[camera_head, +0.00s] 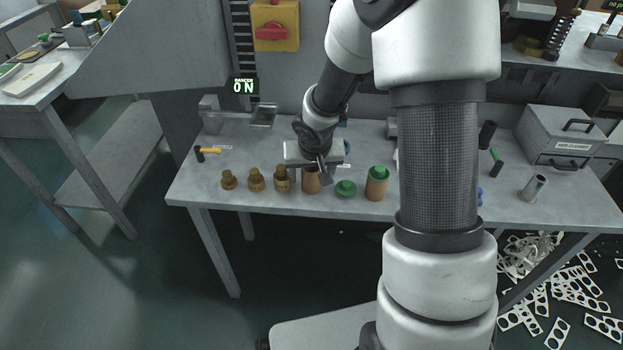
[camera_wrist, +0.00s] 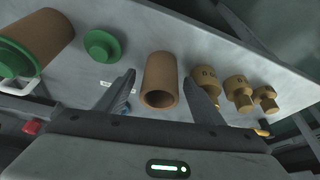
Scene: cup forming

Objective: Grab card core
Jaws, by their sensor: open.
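The card core is a brown hollow tube (camera_wrist: 160,80) in the wrist view, open at its near end. It also shows in the head view (camera_head: 311,182) on the grey table, partly hidden by my gripper. My gripper (camera_wrist: 168,90) is open, with one finger on each side of the tube in the wrist view. I see a gap between each finger and the tube. In the head view my gripper (camera_head: 322,172) is above the tube.
Several brass pieces (camera_head: 256,180) stand left of the tube. A green cap (camera_head: 346,188) and a brown tube with a green cap (camera_head: 377,184) stand to its right. A metal cylinder (camera_head: 533,188) and a grey box (camera_head: 562,135) are farther right on the table (camera_head: 225,170).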

